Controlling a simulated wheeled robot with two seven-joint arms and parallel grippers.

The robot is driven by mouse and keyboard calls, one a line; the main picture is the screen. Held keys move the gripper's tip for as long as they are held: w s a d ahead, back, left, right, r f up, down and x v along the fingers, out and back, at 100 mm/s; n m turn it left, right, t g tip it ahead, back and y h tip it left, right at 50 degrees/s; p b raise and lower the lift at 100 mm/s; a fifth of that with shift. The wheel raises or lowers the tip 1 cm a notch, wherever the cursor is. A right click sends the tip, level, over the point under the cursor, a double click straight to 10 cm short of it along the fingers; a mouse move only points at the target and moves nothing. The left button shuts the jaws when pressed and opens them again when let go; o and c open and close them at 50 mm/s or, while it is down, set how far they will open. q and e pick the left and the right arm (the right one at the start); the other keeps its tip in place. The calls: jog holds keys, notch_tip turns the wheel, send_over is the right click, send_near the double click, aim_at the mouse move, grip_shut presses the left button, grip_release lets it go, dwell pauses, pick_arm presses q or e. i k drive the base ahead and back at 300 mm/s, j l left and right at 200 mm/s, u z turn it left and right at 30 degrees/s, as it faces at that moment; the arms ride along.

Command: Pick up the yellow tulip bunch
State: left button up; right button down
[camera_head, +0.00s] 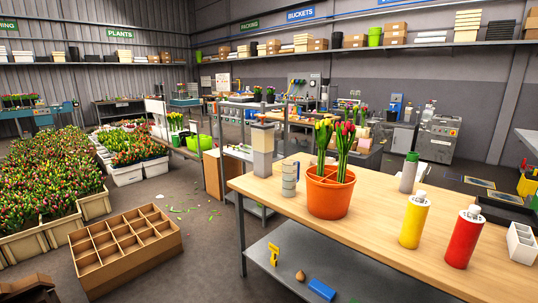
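The yellow tulip bunch (323,134) stands upright in an orange pot (329,200) on the wooden table (385,240). Its stems go down into the left part of the pot, and their lower ends are hidden by the pot wall. A pink-red tulip bunch (346,136) stands close beside it on the right, in the same pot. Dividers show inside the pot's rim. Neither of my grippers is in view.
A grey-white cup (290,178) stands left of the pot. Yellow (414,222) and red (464,238) bottles and a white divided holder (521,243) stand to the right. A divided cardboard box (125,250) is on the floor at left. The table front is clear.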

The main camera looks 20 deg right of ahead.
aim_at(322, 140)
jog(key=i+z, duration=0.1)
jog(key=i, duration=0.4)
jog(key=i+j+z, duration=0.1)
jog(key=i, duration=0.35)
jog(key=i+j+z, duration=0.1)
jog(key=i, duration=0.4)
jog(key=i+j+z, duration=0.1)
jog(key=i+j, duration=0.15)
jog(key=i, duration=0.2)
jog(key=i+j+z, duration=0.1)
jog(key=i+j, duration=0.15)
jog(key=i, duration=0.2)
jog(key=i+j+z, duration=0.1)
jog(key=i+j, duration=0.15)
jog(key=i, duration=0.2)
